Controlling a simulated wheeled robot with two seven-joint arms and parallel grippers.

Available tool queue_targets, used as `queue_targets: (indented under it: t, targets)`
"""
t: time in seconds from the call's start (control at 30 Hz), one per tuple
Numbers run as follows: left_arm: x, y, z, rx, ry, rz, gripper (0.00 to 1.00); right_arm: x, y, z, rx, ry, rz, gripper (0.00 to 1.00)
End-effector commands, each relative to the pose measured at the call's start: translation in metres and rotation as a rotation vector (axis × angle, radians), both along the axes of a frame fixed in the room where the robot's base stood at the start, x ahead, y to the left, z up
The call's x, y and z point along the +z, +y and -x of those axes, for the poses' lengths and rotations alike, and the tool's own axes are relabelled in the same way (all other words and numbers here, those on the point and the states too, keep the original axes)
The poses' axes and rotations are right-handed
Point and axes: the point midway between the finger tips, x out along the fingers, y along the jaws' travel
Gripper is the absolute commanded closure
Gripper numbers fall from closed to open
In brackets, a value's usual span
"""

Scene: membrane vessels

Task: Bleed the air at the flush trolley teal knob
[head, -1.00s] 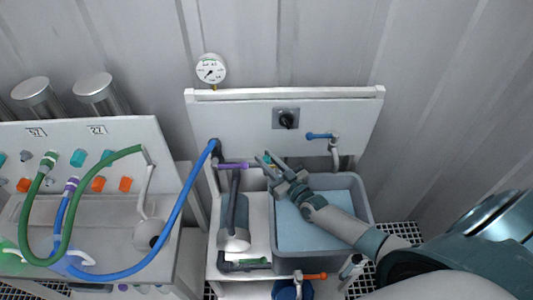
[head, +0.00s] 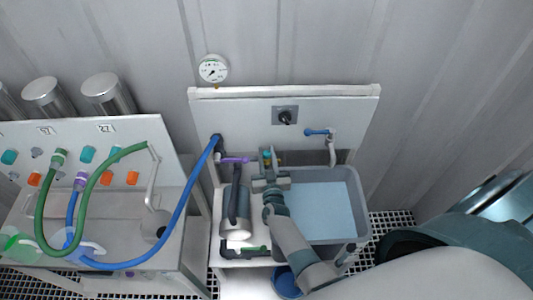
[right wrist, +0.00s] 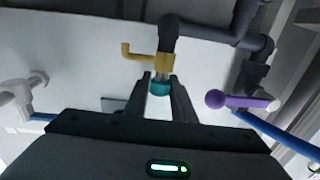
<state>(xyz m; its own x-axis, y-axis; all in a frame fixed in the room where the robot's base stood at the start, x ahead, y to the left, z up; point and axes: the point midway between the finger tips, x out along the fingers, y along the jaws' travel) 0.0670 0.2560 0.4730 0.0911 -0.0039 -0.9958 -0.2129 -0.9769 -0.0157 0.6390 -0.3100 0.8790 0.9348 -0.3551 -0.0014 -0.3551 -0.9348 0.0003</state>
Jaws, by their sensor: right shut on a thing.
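The teal knob (right wrist: 160,88) sits on a brass-yellow fitting (right wrist: 162,62) with a bent spout, under a dark grey pipe. My right gripper (right wrist: 160,92) has a finger on each side of the knob and is shut on it. In the head view my right gripper (head: 268,160) is at the flush trolley's back panel (head: 240,112), left of the blue-water tank. A little of the knob (head: 267,154) shows between the fingers. My left gripper is not in view.
A purple lever (head: 235,160) is close left of the gripper. The water tank (head: 362,205) and a blue-handled tap (head: 318,132) are to the right. A pressure gauge (head: 213,69) is above the panel. Blue and green hoses (head: 190,205) run to the left bench.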

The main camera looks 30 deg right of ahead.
Motion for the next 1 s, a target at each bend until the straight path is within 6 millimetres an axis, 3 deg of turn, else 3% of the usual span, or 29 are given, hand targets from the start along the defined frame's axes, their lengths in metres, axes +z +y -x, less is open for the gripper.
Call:
queue_targets:
  t: [0.57,0.6,0.63,1.0]
  targets:
    - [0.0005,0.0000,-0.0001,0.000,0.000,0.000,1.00,0.0006,-0.0003,-0.0004,-0.033,-0.002,0.002,0.99]
    - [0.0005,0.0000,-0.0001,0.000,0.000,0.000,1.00,0.0006,-0.0003,-0.0004,-0.033,-0.002,0.002,0.68]
    - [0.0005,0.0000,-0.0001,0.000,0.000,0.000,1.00,0.0007,-0.0003,-0.0004,-0.033,-0.002,0.002,0.60]
    - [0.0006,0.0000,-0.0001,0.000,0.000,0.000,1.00,0.0005,-0.0002,-0.0003,-0.032,-0.001,0.000,0.58]
